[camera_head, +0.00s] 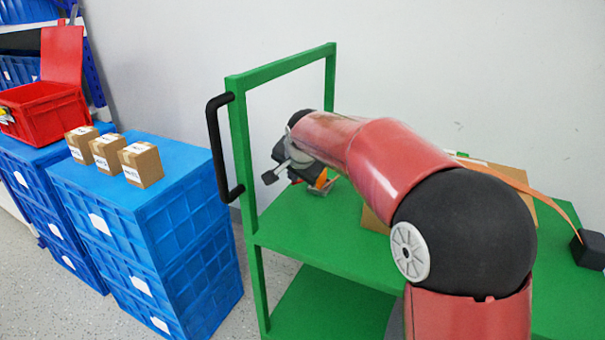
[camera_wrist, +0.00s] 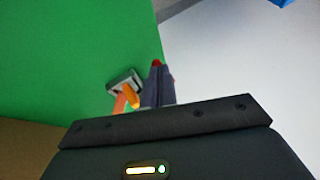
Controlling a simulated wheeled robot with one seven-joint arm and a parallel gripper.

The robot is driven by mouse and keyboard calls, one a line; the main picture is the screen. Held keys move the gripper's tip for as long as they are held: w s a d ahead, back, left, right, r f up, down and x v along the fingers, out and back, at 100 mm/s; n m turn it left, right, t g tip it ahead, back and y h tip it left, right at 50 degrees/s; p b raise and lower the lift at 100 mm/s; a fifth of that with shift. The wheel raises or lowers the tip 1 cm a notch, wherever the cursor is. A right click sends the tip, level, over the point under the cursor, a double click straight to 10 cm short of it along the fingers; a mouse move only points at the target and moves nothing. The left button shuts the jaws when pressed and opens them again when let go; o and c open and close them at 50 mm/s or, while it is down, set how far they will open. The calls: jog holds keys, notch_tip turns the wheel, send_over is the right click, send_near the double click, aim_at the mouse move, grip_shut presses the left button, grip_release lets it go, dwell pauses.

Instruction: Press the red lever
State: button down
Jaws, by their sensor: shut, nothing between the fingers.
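A small device with a grey block and an orange part (camera_wrist: 131,98) sits on the green cart top, just left of my fingers in the wrist view. In the head view an orange part (camera_head: 321,180) of it shows beside my wrist. A small red tip (camera_wrist: 156,62) shows at the far end of my fingers; I cannot tell for sure whether it is the red lever. My gripper (camera_wrist: 157,72) is shut and empty, its dark fingers close beside the device. Whether they touch it cannot be told. In the head view my arm hides most of the device and the fingertips.
The green cart (camera_head: 285,235) has an upright frame and a black handle (camera_head: 214,150) on its left. A cardboard box (camera_head: 515,176) and an orange strap to a black block (camera_head: 588,250) lie right of my arm. Blue crates (camera_head: 185,240) with small boxes stand left.

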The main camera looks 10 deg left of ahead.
jog(key=shift+w+a+p, duration=0.3)
jog(key=shift+w+a, duration=0.25)
jog(key=shift+a, duration=0.05)
dwell(0.3)
jog(key=v, duration=0.7)
jog(key=shift+s+r, duration=0.2)
jog(key=shift+r, duration=0.15)
